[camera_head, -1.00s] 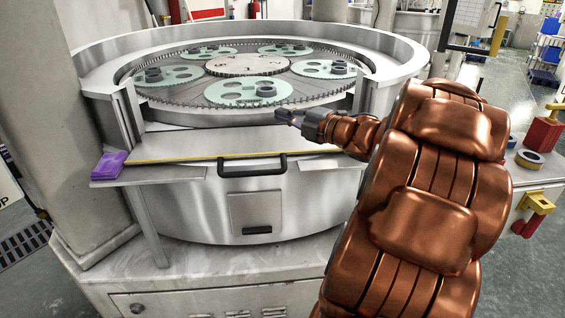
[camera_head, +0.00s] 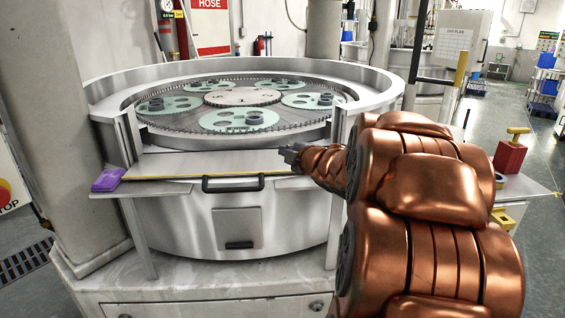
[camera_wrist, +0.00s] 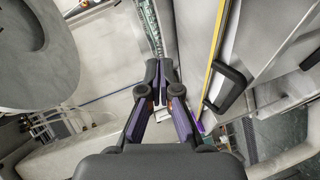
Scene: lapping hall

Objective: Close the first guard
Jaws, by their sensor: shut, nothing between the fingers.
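The guard (camera_head: 200,164) is a flat metal panel at the front opening of the round lapping machine. It lies folded down and outward, with a yellow strip along its front edge and a black bar handle (camera_head: 233,184) below that. In the wrist view the yellow strip, the panel and the handle (camera_wrist: 228,87) lie to the right of my fingers. My gripper (camera_head: 287,152) is near the panel's right end, right of and above the handle. It also shows in the wrist view (camera_wrist: 159,78), with its fingers together and nothing held. I see no contact with the guard.
The machine's round rim (camera_head: 245,68) surrounds a toothed plate with several green carriers. A purple cloth-like item (camera_head: 107,180) sits at the panel's left end. A side table with a red container (camera_head: 510,157) stands right of my arm. Open floor lies at the far right.

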